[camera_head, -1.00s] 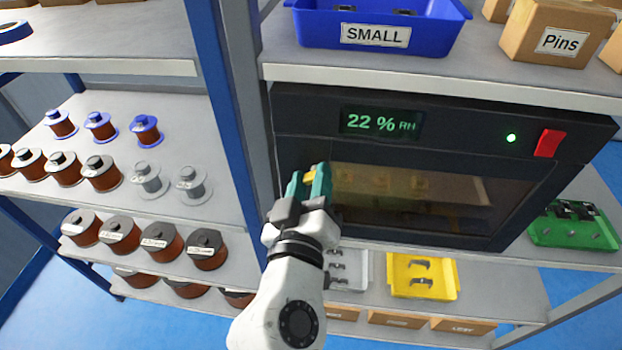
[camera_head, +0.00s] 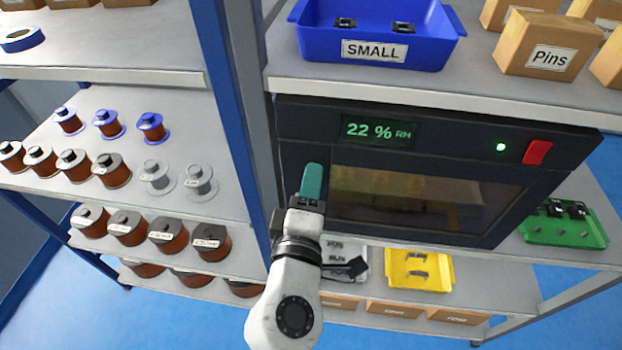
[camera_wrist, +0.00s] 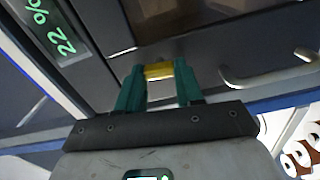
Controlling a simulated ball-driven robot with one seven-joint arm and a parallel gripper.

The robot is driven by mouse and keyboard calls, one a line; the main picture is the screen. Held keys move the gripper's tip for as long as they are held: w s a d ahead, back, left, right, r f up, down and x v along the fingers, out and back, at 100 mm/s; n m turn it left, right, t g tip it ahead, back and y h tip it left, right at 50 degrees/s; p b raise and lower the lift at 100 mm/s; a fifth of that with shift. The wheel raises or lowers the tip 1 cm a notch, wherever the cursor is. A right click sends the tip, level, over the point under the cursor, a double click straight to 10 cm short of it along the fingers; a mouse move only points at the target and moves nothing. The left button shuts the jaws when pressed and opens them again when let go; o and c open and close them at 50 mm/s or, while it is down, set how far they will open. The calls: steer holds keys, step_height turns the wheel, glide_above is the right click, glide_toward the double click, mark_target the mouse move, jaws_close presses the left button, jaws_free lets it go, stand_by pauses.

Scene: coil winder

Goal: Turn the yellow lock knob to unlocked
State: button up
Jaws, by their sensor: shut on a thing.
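The yellow lock knob (camera_wrist: 158,71) sits on the front of the dark cabinet (camera_head: 290,125). It shows in the wrist view between the two teal fingertips. My gripper (camera_wrist: 159,76) is shut on the knob, one finger on each side. In the head view my gripper (camera_head: 311,182) is seen edge-on at the left of the cabinet door, and its near finger hides the knob. I cannot read any lock marking beside the knob.
The cabinet display (camera_head: 378,130) reads 22 % RH, with a green light (camera_head: 500,147) and a red switch (camera_head: 538,152) to its right. A silver handle (camera_wrist: 265,76) shows in the wrist view. Wire spools (camera_head: 110,170) stand left, and a yellow tray (camera_head: 418,270) lies below.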

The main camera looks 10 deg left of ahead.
steer(key=shift+n, duration=0.6)
steer(key=shift+f+p, duration=0.1)
steer(key=shift+p, duration=0.2)
steer(key=o, duration=1)
steer(key=shift+o, duration=0.2)
steer(key=s+b, duration=0.2)
steer(key=s, duration=0.9)
steer(key=shift+w, duration=0.1)
